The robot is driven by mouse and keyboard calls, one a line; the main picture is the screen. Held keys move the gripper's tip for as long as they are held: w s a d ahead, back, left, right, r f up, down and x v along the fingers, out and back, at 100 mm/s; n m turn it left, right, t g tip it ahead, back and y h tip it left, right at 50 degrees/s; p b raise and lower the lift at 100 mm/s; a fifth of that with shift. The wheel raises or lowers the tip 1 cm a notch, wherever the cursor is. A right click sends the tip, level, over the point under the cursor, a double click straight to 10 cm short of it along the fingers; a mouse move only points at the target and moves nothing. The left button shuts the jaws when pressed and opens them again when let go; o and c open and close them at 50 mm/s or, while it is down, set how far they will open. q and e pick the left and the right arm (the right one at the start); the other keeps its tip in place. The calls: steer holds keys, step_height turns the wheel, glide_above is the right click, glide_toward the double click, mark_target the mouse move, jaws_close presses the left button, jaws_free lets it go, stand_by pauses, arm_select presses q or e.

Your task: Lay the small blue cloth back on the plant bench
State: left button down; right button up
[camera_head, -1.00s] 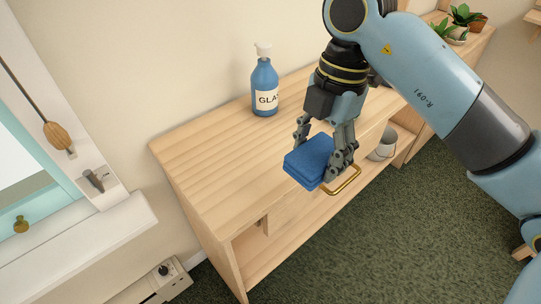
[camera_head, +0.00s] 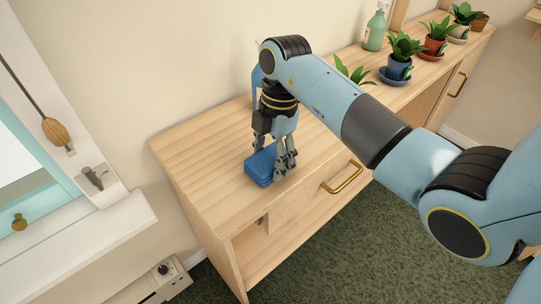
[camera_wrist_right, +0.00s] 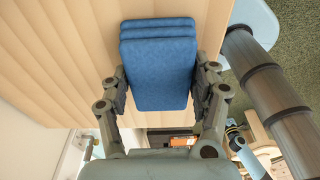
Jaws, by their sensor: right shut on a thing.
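The small blue cloth (camera_head: 260,168) is a folded, layered pad over the near part of the plant bench (camera_head: 192,165). My right gripper (camera_head: 271,158) points down and is shut on the cloth, with its fingers on either side. In the right wrist view the cloth (camera_wrist_right: 160,75) sits between the fingers of the gripper (camera_wrist_right: 160,90), with the pale wood top behind it. The cloth is at or just above the bench top; I cannot tell whether it touches.
A blue bottle (camera_head: 256,80) is mostly hidden behind my right arm. A green bottle (camera_head: 375,28) and several potted plants, including one in a blue pot (camera_head: 398,68), stand farther along the bench. The bench's left end is clear. A gold drawer handle (camera_head: 342,179) sticks out in front.

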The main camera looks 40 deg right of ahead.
steer(key=o, duration=1)
steer(key=shift+o, duration=0.2)
step_height(320, 180, up, 12)
steer(key=d+p, duration=0.1)
steer(key=shift+d+p, duration=0.3)
steer(key=shift+d, duration=0.1)
steer(key=shift+w, duration=0.1)
